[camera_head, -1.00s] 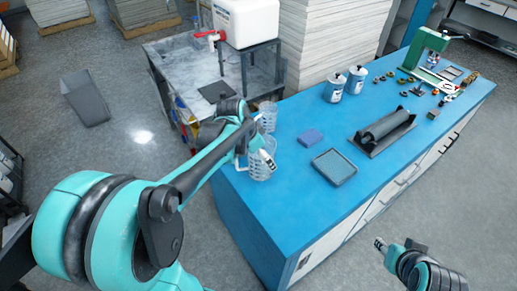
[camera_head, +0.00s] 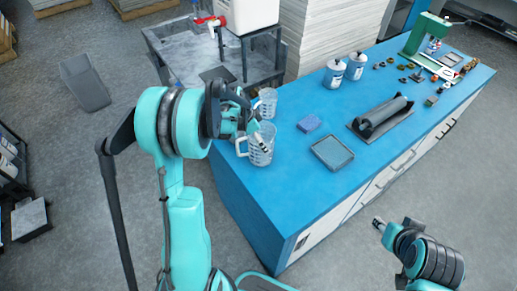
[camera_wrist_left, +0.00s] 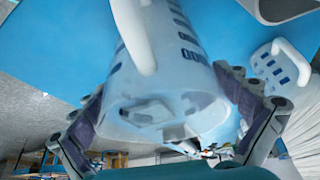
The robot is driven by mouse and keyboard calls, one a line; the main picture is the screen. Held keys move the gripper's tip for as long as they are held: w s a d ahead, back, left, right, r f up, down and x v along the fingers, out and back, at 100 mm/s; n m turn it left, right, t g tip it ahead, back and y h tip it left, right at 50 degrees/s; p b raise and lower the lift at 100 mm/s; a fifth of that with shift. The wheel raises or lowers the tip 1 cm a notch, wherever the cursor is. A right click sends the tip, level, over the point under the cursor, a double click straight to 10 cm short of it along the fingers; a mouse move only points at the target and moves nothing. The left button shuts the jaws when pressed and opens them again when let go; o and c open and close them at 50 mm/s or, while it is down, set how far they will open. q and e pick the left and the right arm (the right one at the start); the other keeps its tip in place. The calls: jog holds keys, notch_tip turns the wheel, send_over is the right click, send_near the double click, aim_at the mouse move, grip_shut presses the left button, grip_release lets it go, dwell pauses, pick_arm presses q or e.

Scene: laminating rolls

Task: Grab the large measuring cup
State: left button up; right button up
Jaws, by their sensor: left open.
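The large measuring cup (camera_head: 260,152) is clear with a handle on its left side. It stands upright near the left end of the blue bench. My left gripper (camera_head: 254,126) is at its rim, partly covering its top. In the left wrist view the large measuring cup (camera_wrist_left: 170,62) fills the middle, between the two spread fingers of the left gripper (camera_wrist_left: 160,88). I cannot tell whether either finger touches it. A smaller measuring cup (camera_head: 268,100) stands just behind it. My right gripper (camera_head: 378,222) is off the bench's front side; its fingers are too small to read.
On the blue bench (camera_head: 290,190) are a blue sponge (camera_head: 309,123), a grey tray (camera_head: 332,153), a roller on a dark base (camera_head: 385,118) and two white bottles (camera_head: 334,74). A side table (camera_head: 175,50) with a white tank stands behind. The bench's front left corner is clear.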

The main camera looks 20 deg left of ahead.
pick_arm(q)
jog(key=shift+w+d+f, duration=0.15)
jog(key=shift+w+f, duration=0.1)
jog(key=shift+f, duration=0.4)
jog(key=shift+r, duration=0.1)
jog(key=c, duration=1)
jog(key=shift+r, duration=0.1)
jog(key=shift+c, duration=0.2)
